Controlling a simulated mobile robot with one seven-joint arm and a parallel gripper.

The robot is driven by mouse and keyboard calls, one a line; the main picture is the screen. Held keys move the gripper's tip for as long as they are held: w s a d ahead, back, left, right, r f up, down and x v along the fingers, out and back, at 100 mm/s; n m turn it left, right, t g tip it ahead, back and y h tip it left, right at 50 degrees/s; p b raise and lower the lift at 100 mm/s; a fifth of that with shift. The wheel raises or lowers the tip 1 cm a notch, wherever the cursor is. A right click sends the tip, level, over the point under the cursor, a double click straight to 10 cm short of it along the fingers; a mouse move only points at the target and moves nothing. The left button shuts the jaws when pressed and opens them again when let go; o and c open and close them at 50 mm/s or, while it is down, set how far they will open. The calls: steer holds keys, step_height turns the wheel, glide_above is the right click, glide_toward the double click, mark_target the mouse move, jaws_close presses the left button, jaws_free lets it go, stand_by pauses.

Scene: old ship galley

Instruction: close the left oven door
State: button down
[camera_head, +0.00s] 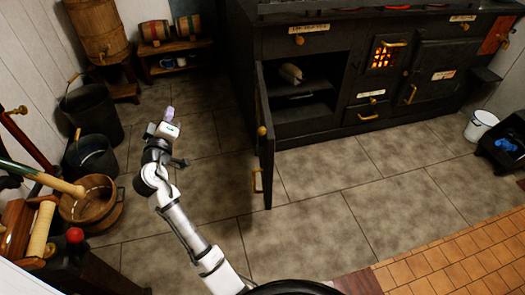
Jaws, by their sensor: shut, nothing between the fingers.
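The left oven door (265,150) of the black stove stands wide open, swung out toward me on its left edge. It is seen almost edge-on, with brass handles on it. My gripper (168,113) is shut and empty. In the picture it is left of the door, apart from it, above the tiled floor. The door's left side faces my arm. Fine details of the fingertips are too small to tell.
The stove front (400,70) continues right, with a glowing grate (384,57). Black buckets (93,108) and a wooden tub (92,200) stand at the left. A small bench with barrels (175,50) is behind. A white bucket (481,125) is at the right. Tiled floor around the door is clear.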

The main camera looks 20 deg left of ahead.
steer(key=d+f+h, duration=0.6)
steer(key=d+f, duration=0.1)
steer(key=f, duration=0.3)
steer(key=d+f+h, duration=0.7)
steer(key=d+f, duration=0.1)
steer(key=f, duration=0.2)
steer(key=d+f+p+x, duration=0.1)
steer(key=d+p+x, duration=0.1)
steer(key=x, duration=1.1)
steer(key=shift+s+d+g, duration=0.15)
steer(key=shift+s+g, duration=0.15)
steer(key=shift+g, duration=0.1)
steer(key=shift+d, duration=0.15)
